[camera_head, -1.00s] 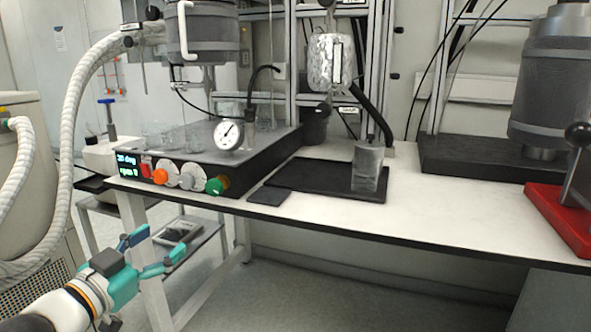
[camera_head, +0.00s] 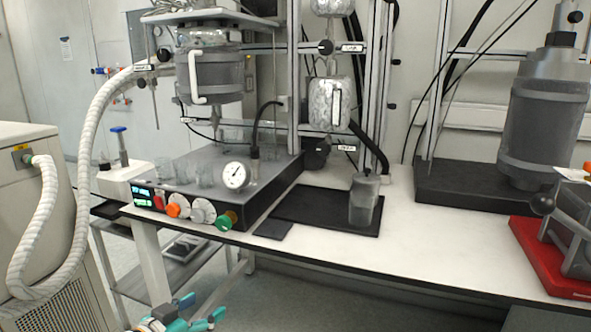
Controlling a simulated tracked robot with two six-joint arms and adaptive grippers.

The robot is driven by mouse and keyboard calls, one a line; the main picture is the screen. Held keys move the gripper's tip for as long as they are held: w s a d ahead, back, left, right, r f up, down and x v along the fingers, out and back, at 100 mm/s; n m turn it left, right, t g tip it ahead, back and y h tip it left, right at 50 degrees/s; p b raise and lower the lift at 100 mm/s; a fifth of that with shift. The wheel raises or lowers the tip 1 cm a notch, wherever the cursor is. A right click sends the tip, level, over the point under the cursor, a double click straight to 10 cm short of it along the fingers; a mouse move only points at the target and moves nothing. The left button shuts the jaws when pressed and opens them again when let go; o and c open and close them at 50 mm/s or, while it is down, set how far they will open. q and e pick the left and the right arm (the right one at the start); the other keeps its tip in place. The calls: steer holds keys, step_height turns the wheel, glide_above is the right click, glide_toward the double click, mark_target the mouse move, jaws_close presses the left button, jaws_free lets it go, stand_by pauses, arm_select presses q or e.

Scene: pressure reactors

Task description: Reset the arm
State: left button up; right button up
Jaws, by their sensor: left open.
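My left gripper (camera_head: 201,311) is teal and shows at the bottom edge of the head view, left of the middle. Its two fingers are spread apart with nothing between them. It is below and in front of the bench, clear of it. Most of my left arm is cut off by the lower edge of the picture. My right gripper is not in view.
The white bench (camera_head: 420,255) carries a stirrer unit (camera_head: 225,190) with knobs and a dial gauge, a black tray (camera_head: 310,212) holding a grey beaker (camera_head: 363,200), and a red-based device (camera_head: 545,260). A reactor vessel (camera_head: 213,80) hangs above. A white hose (camera_head: 80,190) runs at the left.

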arm_select(q)
steer(key=s+d+f+n+g+p, duration=0.2)
steer(key=s+d+f+g+p, duration=0.1)
steer(key=s+f+p, duration=0.25)
steer(key=s+d+f+n+g+p, duration=0.2)
steer(key=s+d+f+g+p, duration=0.1)
steer(key=s+f+g+p, duration=0.25)
steer(key=s+f+n+g+y+p, duration=0.1)
steer(key=s+f, duration=0.3)
steer(key=s, duration=0.4)
steer(key=s+f+n+g+y+p, duration=0.1)
steer(key=s+f+n+g+p, duration=0.1)
steer(key=s, duration=0.6)
step_height(320, 180, down, 2)
steer(key=shift+s+d+f+g, duration=0.15)
steer(key=shift+s+d+g, duration=0.25)
steer(key=shift+g, duration=0.05)
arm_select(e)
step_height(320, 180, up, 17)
arm_select(q)
steer(key=shift+w+p, duration=0.1)
steer(key=shift+p, duration=0.2)
steer(key=shift+c, duration=0.3)
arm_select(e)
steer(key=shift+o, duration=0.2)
